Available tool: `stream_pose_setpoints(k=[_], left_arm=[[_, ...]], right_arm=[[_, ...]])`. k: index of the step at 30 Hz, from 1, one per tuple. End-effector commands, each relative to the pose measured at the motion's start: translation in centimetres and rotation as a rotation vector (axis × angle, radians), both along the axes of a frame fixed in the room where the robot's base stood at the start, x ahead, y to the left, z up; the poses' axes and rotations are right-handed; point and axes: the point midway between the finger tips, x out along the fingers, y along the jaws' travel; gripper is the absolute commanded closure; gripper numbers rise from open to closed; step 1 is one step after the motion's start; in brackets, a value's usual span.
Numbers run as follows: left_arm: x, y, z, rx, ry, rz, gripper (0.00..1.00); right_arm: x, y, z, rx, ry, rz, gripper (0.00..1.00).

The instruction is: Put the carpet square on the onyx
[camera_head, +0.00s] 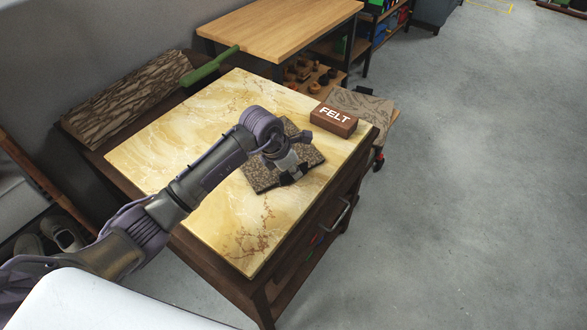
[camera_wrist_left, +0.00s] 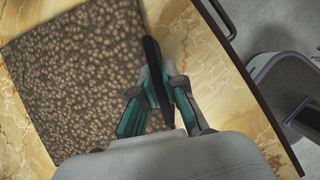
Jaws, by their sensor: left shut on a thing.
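The carpet square (camera_head: 262,179) is a speckled brown-grey square over the right part of the onyx (camera_head: 165,140), a yellow marbled slab on top of a dark wooden cabinet. My left gripper (camera_head: 291,177) is shut on the carpet square's edge nearest the slab's right front side. In the left wrist view the carpet square (camera_wrist_left: 75,85) fills the left of the picture, and the onyx (camera_wrist_left: 195,45) shows beside it. The left gripper (camera_wrist_left: 154,85) is at its right edge. I cannot tell whether the carpet square touches the onyx or hangs just above it. My right gripper is not in view.
A brown block marked FELT (camera_head: 333,121) stands at the slab's right corner, near the carpet square. A wooden table (camera_head: 280,28) stands farther back. The slab's left part is clear.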

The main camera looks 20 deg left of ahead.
Motion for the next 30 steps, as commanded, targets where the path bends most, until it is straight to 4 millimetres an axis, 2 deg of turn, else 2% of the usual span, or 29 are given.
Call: stream_pose_setpoints(k=[1, 5, 6, 17, 20, 30], left_arm=[[0.0, 0.0, -0.2, 0.0, 0.0, 0.0, 0.88], [0.0, 0.0, -0.1, 0.0, 0.0, 0.0, 0.67], [0.0, 0.0, -0.1, 0.0, 0.0, 0.0, 0.65], [0.0, 0.1, 0.5, 0.0, -0.001, 0.0, 0.65], [-0.4, 0.4, 1.8, 0.001, -0.004, 0.0, 0.65], [-2.5, 2.2, 8.4, 0.002, -0.003, 0.001, 0.65]], right_arm=[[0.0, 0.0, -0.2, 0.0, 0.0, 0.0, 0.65], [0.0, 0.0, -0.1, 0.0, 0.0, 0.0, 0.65], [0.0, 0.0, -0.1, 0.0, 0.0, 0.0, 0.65], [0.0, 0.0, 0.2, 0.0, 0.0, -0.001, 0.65], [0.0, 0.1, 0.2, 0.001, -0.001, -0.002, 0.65], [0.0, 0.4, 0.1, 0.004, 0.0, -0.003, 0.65]])
